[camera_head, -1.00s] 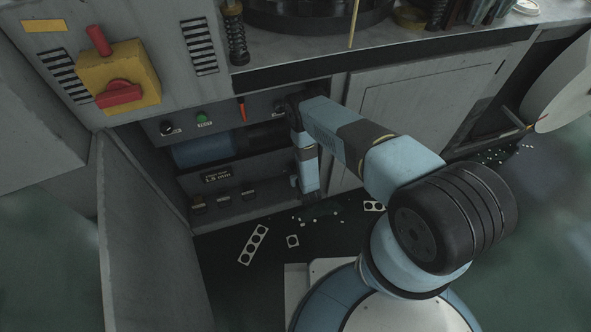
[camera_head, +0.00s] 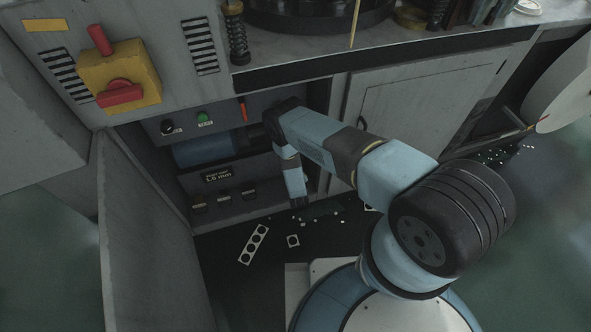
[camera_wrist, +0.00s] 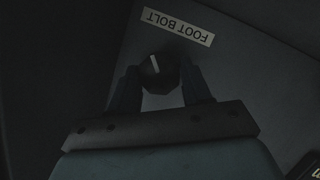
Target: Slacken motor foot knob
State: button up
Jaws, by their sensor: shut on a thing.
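The motor foot knob (camera_wrist: 156,68) is a small dark knob with a white pointer line, in the wrist view. It sits beside an upside-down label reading FOOT BOLT (camera_wrist: 178,26). My gripper (camera_wrist: 160,82) has one finger on each side of the knob and is shut on it. In the head view the knob and my fingertips are hidden behind my wrist, inside the open cabinet bay. The blue motor (camera_head: 203,151) lies in that bay, left of my wrist.
A panel with a black knob (camera_head: 167,127) and a green button (camera_head: 202,117) is above the motor. The open cabinet door (camera_head: 145,225) stands at left. A closed door (camera_head: 425,110) is at right. Punched scraps (camera_head: 254,244) lie on the floor.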

dwell(0.4)
jog(key=o, duration=1.1)
jog(key=shift+c, duration=0.2)
jog(key=shift+s, duration=0.1)
jog(key=a+v, duration=0.1)
jog(key=v, duration=1.2)
jog(key=shift+s+d, duration=0.25)
jog(key=shift+d, duration=0.25)
